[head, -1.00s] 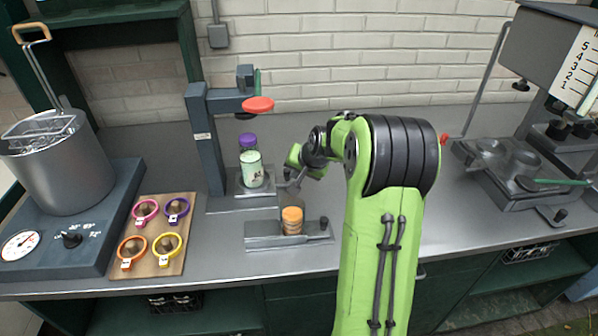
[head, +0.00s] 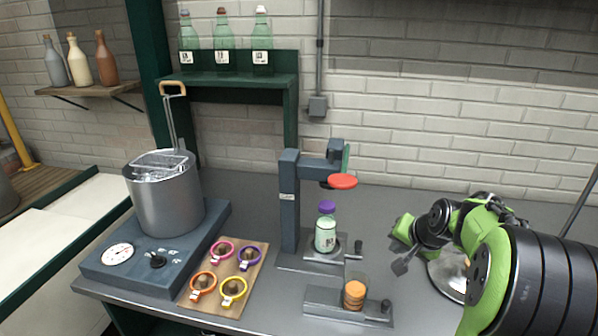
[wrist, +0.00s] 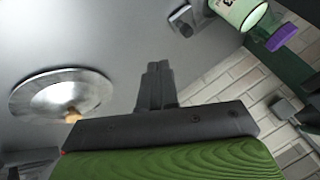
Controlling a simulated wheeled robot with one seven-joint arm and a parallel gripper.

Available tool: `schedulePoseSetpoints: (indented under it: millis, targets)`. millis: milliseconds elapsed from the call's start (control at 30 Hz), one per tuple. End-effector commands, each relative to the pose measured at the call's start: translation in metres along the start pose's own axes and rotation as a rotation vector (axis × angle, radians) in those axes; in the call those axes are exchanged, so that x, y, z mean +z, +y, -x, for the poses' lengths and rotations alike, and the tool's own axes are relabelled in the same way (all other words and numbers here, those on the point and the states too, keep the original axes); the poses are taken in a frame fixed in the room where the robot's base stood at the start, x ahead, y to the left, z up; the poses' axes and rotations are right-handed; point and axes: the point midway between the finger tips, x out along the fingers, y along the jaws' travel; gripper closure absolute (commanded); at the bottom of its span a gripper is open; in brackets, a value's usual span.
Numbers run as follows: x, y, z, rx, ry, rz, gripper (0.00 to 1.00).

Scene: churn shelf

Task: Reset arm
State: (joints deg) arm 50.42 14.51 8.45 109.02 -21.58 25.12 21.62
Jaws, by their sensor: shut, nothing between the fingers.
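My gripper (head: 402,266) is at the right of the head view, above the grey counter, with my green arm folded behind it. In the wrist view its dark fingers (wrist: 157,84) are together with nothing between them. A green and white bottle with a purple cap (head: 326,228) stands upright in the dark press, to the left of my gripper and apart from it. The bottle also shows at the top right of the wrist view (wrist: 240,12).
The press (head: 290,205) has a red knob. A fixture holding orange discs (head: 354,295) sits in front. A round metal lid (wrist: 60,95) lies near my gripper.

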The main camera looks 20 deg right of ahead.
Motion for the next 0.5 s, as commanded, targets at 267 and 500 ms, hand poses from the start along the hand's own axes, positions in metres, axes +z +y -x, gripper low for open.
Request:
schedulePoseSetpoints:
  millis: [267,500]
  targets:
    - [0.083,-0.076,0.088,0.047,-0.058,0.33,1.0]
    - [0.206,-0.075,0.2,0.045,-0.123,0.724,1.0]
